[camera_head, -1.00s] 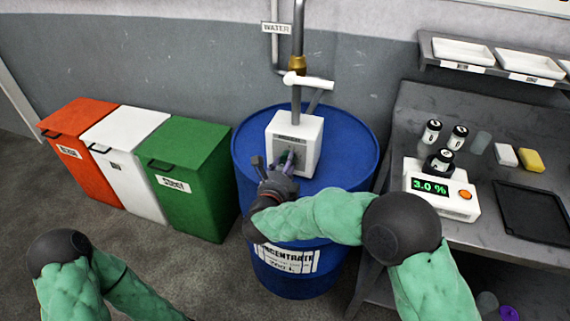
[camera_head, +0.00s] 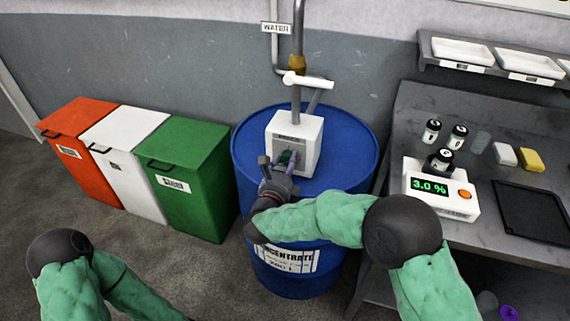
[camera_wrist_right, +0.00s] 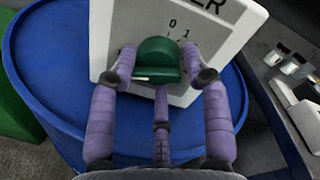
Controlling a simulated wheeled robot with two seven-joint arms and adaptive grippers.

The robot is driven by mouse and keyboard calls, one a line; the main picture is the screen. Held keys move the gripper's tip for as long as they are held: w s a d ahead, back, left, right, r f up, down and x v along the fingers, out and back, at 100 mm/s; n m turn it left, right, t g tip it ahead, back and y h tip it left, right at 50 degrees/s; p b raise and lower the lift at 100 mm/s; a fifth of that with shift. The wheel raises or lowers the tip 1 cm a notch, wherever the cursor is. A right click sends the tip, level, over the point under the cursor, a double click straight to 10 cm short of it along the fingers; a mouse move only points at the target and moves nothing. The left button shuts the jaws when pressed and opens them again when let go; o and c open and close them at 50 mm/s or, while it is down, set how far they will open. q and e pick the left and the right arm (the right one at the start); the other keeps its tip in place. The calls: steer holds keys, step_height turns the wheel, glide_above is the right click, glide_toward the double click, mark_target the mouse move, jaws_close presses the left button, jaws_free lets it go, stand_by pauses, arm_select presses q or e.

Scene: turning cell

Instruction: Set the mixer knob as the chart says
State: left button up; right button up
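The mixer (camera_head: 309,146) is a white box on the blue drum's lid, with a green knob (camera_head: 287,157) on its front. In the right wrist view the knob (camera_wrist_right: 157,58) has a pale mark at its lower left, and the digits 0 and 1 show above it; the rest of the scale is hidden. My right gripper (camera_head: 279,160) is at the mixer front. Its purple fingers (camera_wrist_right: 159,66) stand apart on both sides of the knob and look open; contact is unclear. My left arm (camera_head: 65,265) is at the lower left, its gripper out of view. No chart is readable.
The blue drum (camera_head: 250,150) stands under a water pipe with a white valve handle (camera_head: 308,81). A gauge (camera_head: 421,202) on the grey bench at right reads 3.0 %, with dark-capped vials nearby. Red, white and green bins stand left, with open floor before them.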

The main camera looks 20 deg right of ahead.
steer(key=shift+o, duration=0.6)
steer(key=shift+s+a, duration=0.1)
steer(key=shift+s+a, duration=0.2)
steer(key=shift+s, duration=0.1)
steer(key=v, duration=1.1)
